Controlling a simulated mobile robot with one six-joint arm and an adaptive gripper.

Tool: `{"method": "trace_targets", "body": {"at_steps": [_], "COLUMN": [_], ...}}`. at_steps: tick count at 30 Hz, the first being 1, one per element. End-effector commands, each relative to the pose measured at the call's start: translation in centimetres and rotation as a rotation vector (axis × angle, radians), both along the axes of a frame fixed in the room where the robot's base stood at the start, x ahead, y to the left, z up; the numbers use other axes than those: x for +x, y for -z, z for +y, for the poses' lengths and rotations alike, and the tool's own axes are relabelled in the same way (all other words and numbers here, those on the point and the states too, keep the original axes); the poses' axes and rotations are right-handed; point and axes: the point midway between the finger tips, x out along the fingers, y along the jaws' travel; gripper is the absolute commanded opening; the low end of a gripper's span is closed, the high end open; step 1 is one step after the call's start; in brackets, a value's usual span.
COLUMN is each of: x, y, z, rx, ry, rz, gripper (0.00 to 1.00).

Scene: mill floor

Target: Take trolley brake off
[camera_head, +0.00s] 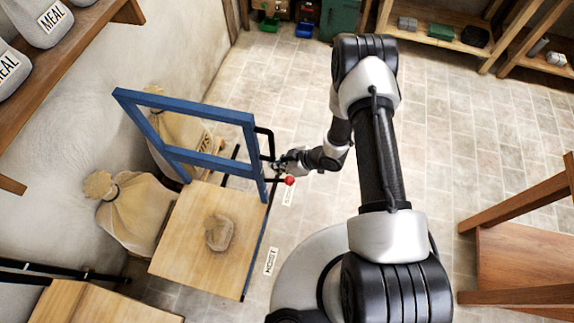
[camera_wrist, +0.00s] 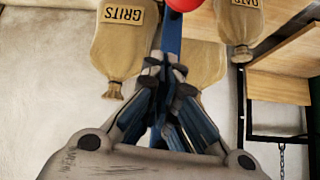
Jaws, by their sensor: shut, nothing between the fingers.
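The trolley has a blue frame (camera_head: 210,160) and a wooden deck (camera_head: 180,235) with a small brown lump, perhaps a sack, on it. A lever with a red ball knob (camera_head: 290,181) sticks out at the trolley's right side, by the foot of the blue upright. The red knob also shows at the top edge of the wrist view (camera_wrist: 184,4), cut off by the frame. My gripper (camera_head: 283,163) is just beyond the knob in the head view, close beside the blue upright. In the wrist view my gripper's fingertips (camera_wrist: 168,75) are together and empty; whether they touch the lever is unclear.
Tan sacks (camera_head: 140,210) stand between the trolley and the left wall. White floor labels (camera_head: 271,261) lie right of the trolley. Shelves (camera_head: 450,45) stand at the back right, a wooden bench (camera_head: 520,260) at the right. The tiled floor between is clear.

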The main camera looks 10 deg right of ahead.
Motion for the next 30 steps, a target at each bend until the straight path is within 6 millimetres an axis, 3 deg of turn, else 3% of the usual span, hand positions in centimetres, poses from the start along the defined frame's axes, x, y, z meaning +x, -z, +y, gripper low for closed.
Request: {"method": "trace_targets", "body": {"at_steps": [2,9,30], "x": [0.4,-0.9,-1.3], "y": [1.5,2.6,3.1], "z": [1.2,-1.6,-3.1], "rx": [0.0,0.0,0.0], "ry": [-0.004,0.003,0.002], "rz": [0.0,0.002,-0.001], "gripper": [0.0,0.0,0.0]}}
